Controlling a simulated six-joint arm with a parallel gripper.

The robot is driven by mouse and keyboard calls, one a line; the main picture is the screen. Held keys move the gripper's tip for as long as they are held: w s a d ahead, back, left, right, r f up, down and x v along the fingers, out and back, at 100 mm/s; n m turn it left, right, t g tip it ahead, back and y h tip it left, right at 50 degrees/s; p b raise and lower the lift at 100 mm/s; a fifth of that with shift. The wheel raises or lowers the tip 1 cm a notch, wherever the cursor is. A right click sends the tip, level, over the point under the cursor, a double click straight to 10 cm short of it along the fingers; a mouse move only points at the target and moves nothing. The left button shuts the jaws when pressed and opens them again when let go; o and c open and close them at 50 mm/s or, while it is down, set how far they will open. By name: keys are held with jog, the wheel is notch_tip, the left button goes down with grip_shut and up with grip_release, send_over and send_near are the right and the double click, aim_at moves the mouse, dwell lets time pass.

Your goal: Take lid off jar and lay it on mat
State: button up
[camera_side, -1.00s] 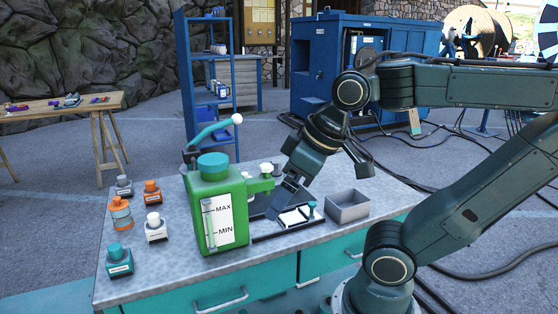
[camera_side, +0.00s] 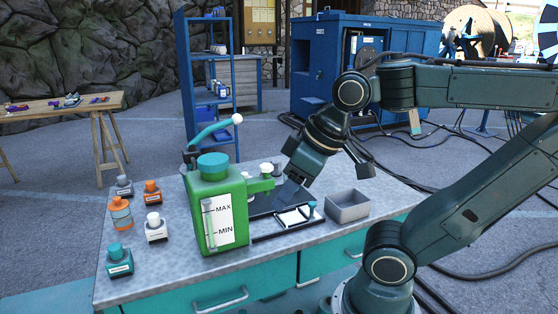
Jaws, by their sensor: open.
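My gripper (camera_side: 288,196) is open and points down over the workbench, just right of the green tank, above a dark flat area (camera_side: 262,206) that may be the mat. I see no lid between its fingers. The green tank (camera_side: 203,190), marked MAX and MIN, has a teal cap (camera_side: 213,164) on top. Several small capped jars stand to its left: orange (camera_side: 121,214), white (camera_side: 156,233), teal (camera_side: 119,264), grey (camera_side: 124,189) and another orange one (camera_side: 152,194). I cannot tell which one is the task's jar.
A white pad with a dark frame (camera_side: 294,217) lies in front of my gripper. An open grey bin (camera_side: 347,208) stands to its right. A teal lever with a white ball (camera_side: 237,119) rises behind the tank.

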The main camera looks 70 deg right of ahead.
jog(key=w+d+r+n+g, duration=0.1)
jog(key=w+d+r+n, duration=0.15)
jog(key=w+d, duration=0.35)
jog(key=w+d+r+n+g+h, duration=0.1)
jog(key=w+d+r+n, duration=0.15)
jog(key=w, duration=0.45)
jog(key=w+d+r+n+g, duration=0.1)
jog(key=w+d+r+n, duration=0.15)
jog(key=w+d, duration=0.35)
jog(key=w+d+f+n+g, duration=0.1)
jog(key=w+d+f+n, duration=0.2)
jog(key=d, duration=0.4)
jog(key=w+d+f+n, duration=0.2)
jog(key=d+f, duration=0.3)
jog(key=d, duration=0.3)
jog(key=w+d+f+n+g+y, duration=0.1)
jog(key=w+d+f+n, duration=0.2)
jog(key=d, duration=0.5)
jog(key=shift+w+f+n+g, duration=0.35)
jog(key=shift+w+f, duration=0.25)
jog(key=shift+w, duration=0.15)
jog(key=shift+f, duration=0.1)
send_over(244, 173)
jog(key=shift+d+f, duration=0.1)
jog(key=shift+f, duration=4.1)
jog(key=shift+f, duration=0.15)
jog(key=shift+f, duration=2.45)
